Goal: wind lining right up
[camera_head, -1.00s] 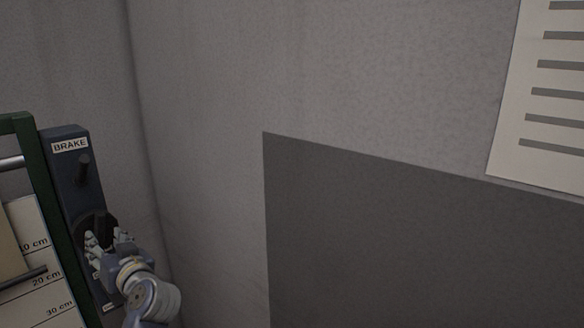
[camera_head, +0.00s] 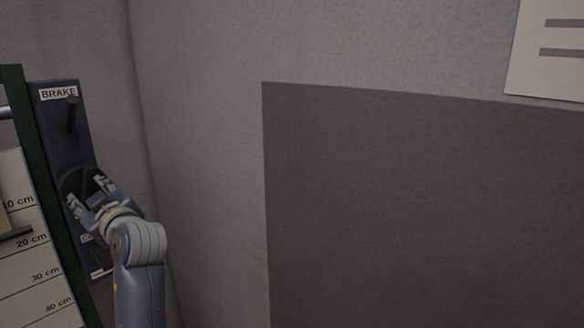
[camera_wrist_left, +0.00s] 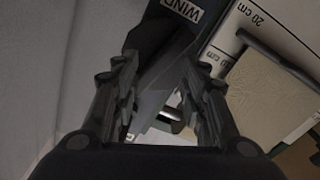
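A dark blue panel (camera_head: 57,130) with a BRAKE label and a dark peg (camera_head: 71,113) stands at the left in the head view. Lower on it is a dark round part (camera_head: 72,182), partly hidden by my left gripper (camera_head: 90,196). The gripper's fingers are spread in front of that part; contact cannot be told. In the left wrist view my left gripper (camera_wrist_left: 162,66) is open, with dark surfaces and a metallic piece (camera_wrist_left: 172,115) seen between its fingers. A WIND label (camera_wrist_left: 183,10) shows beyond. The beige lining (camera_wrist_left: 262,92) shows at the right there. My right gripper is not in view.
A green post (camera_head: 30,130) stands beside the panel. Left of it is a white board (camera_head: 38,262) with centimetre marks, and a dark rod (camera_head: 14,233) near the 20 cm mark. A grey wall, a dark grey rectangle (camera_head: 420,210) and a paper sheet (camera_head: 530,70) fill the right.

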